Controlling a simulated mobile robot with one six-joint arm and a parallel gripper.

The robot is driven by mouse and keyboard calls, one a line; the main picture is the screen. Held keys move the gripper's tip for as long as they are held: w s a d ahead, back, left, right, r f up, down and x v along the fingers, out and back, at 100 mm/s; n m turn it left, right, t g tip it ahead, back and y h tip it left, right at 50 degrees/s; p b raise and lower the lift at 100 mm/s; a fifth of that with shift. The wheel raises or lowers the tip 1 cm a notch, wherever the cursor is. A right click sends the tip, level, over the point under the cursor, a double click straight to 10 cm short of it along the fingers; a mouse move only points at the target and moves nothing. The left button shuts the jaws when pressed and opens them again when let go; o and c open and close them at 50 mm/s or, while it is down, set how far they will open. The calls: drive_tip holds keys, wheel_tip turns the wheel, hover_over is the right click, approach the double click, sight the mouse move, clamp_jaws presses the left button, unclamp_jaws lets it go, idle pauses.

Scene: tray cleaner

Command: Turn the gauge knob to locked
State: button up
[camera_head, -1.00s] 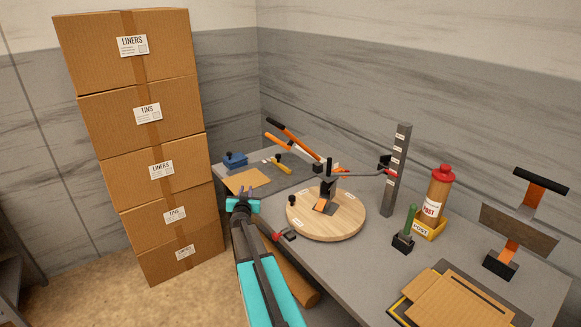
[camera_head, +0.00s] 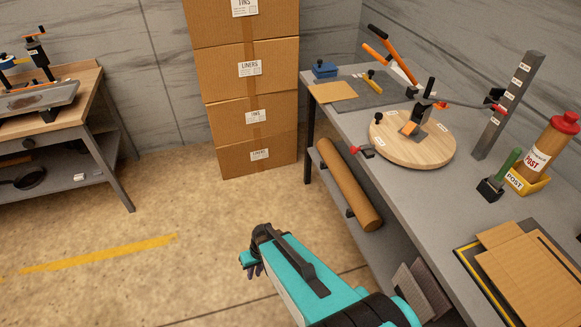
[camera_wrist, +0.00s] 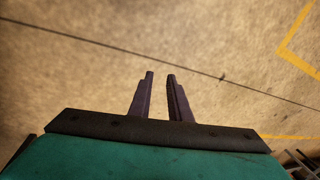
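The grey upright post (camera_head: 508,103) with several small white labels stands at the back right of the bench. A small black piece with red (camera_head: 497,106) sits on its side; it looks like the gauge's knob, but its setting is too small to read. A red-tipped arm (camera_head: 440,104) reaches left from it over the round wooden board (camera_head: 385,146). My gripper (camera_head: 254,268) is over the floor, left of the bench and well apart from the post. In the wrist view my gripper's fingers (camera_wrist: 160,77) are apart, with nothing between them.
The bench (camera_head: 405,200) edge and a brown roll (camera_head: 347,185) on its side lie right of my gripper. A red-and-orange bottle (camera_head: 545,148) and a green-handled tool (camera_head: 500,174) stand near the post. Stacked cartons (camera_head: 250,85) stand behind; the floor (camera_head: 180,190) on the left is clear.

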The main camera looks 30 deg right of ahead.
drive_tip(key=s+f+g+h+b, duration=0.1)
drive_tip(key=s+g, duration=0.5)
drive_tip(key=s, duration=1.4)
drive_tip(key=shift+a+f+n+h, duration=0.3)
drive_tip(key=shift+f+n+h, duration=0.15)
drive_tip(key=shift+h, duration=0.45)
